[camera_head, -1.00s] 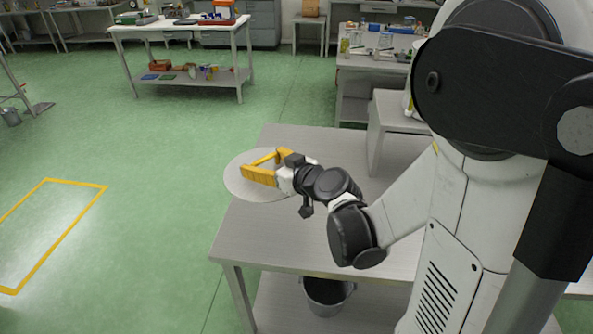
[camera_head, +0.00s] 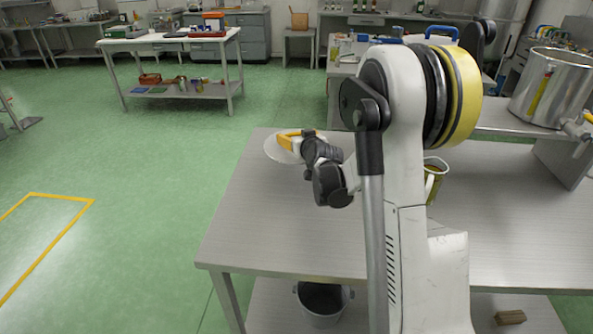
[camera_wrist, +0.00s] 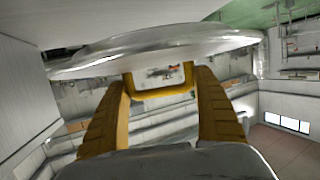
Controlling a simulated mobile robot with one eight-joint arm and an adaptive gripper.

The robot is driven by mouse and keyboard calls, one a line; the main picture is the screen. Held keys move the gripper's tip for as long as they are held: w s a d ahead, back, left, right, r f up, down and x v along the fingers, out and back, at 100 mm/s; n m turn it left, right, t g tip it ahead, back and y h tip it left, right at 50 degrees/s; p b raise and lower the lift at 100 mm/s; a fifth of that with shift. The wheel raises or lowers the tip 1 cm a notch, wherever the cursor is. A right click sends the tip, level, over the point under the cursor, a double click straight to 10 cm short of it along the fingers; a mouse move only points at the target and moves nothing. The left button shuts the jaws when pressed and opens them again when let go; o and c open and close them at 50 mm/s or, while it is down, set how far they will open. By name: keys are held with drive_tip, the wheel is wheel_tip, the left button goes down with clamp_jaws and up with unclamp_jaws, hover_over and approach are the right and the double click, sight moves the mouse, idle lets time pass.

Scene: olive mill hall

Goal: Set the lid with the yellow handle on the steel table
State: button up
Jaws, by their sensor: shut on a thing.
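The lid (camera_head: 273,152) is a pale round metal disc at the far left corner of the steel table (camera_head: 280,225). In the wrist view the lid (camera_wrist: 150,48) spans the top, with its yellow handle (camera_wrist: 165,92) between my orange-yellow fingers. My gripper (camera_head: 289,139) is shut on this handle; it also shows in the wrist view (camera_wrist: 165,82). The lid looks roughly flat. I cannot tell whether it touches the tabletop or hangs just above it. My wrist hides its right part.
A large steel pot (camera_head: 545,92) stands at the right, and a jug with a yellow handle (camera_head: 434,180) is partly behind my arm. A bucket (camera_head: 322,303) and a brown block (camera_head: 510,317) are below the table. The tabletop's front left is clear.

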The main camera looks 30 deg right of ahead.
wheel_tip(320, 180, down, 9)
drive_tip(key=b, duration=0.4)
drive_tip(key=shift+f, duration=0.15)
drive_tip(key=o, duration=1.4)
drive_tip(key=p+v, duration=0.3)
drive_tip(key=v, duration=0.8)
drive_tip(key=shift+s+r+p, duration=0.25)
drive_tip(key=shift+s+p, duration=0.05)
drive_tip(key=s+a+r+n+g+y, duration=0.1)
drive_tip(key=s+a+r+g+y, duration=0.1)
drive_tip(key=s+a+r, duration=0.35)
drive_tip(key=s+a+r+n+g+y, duration=0.1)
drive_tip(key=s+a+r, duration=0.15)
drive_tip(key=a, duration=0.55)
drive_tip(key=s+a+g, duration=0.2)
drive_tip(key=s+a, duration=0.1)
drive_tip(key=s, duration=0.7)
drive_tip(key=s+a+g, duration=0.2)
drive_tip(key=s+a, duration=0.1)
drive_tip(key=s, duration=0.7)
drive_tip(key=shift+f, duration=0.25)
